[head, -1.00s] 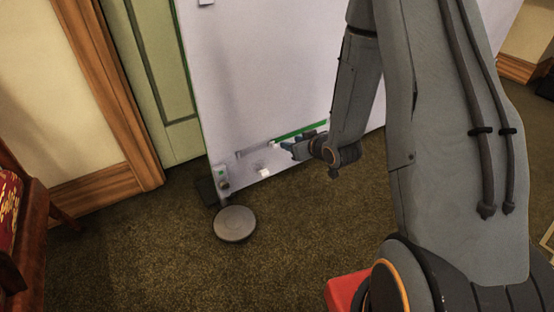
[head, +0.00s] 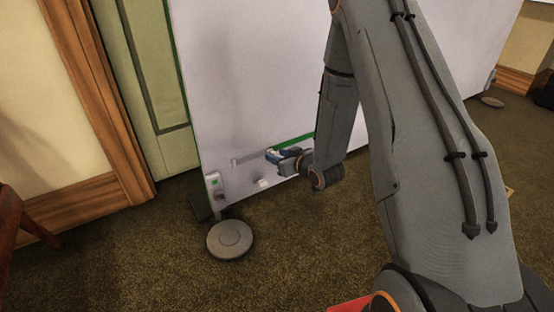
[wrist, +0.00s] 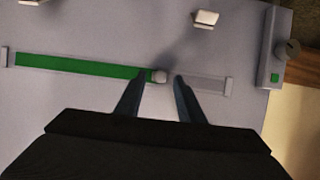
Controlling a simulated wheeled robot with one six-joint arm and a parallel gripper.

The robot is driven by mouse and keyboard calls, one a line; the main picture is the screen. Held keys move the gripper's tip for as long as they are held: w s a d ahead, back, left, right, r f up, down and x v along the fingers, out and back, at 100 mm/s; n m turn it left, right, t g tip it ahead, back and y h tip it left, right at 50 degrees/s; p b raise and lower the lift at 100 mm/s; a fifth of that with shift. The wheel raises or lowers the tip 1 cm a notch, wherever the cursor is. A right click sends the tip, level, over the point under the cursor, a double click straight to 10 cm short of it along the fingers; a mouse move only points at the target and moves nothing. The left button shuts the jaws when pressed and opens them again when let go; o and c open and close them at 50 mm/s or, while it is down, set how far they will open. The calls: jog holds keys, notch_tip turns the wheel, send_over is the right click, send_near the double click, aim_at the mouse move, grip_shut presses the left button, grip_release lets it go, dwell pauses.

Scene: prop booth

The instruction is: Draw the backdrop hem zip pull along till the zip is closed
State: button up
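The backdrop (head: 240,80) is a pale upright panel with the zip track (head: 250,158) along its lower part. In the wrist view the track (wrist: 205,82) is green on the left, up to the small grey zip pull (wrist: 160,76), and pale from there to its right end stop. My gripper (wrist: 158,80) is open, with its two dark fingers on either side of the pull and a gap visible at each. Whether the pull lies fully between the fingertips in depth, I cannot tell. In the head view my gripper (head: 271,155) is at the track and hides the pull.
A white block (head: 262,183) sits on the panel below the track. A bracket with a green mark (head: 214,184) is at the panel's lower left corner, above a round grey foot (head: 230,240). A green door and wooden trim (head: 100,100) stand at left.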

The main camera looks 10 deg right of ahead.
jog(key=shift+w+f, duration=0.1)
jog(key=shift+w, duration=0.2)
grip_shut()
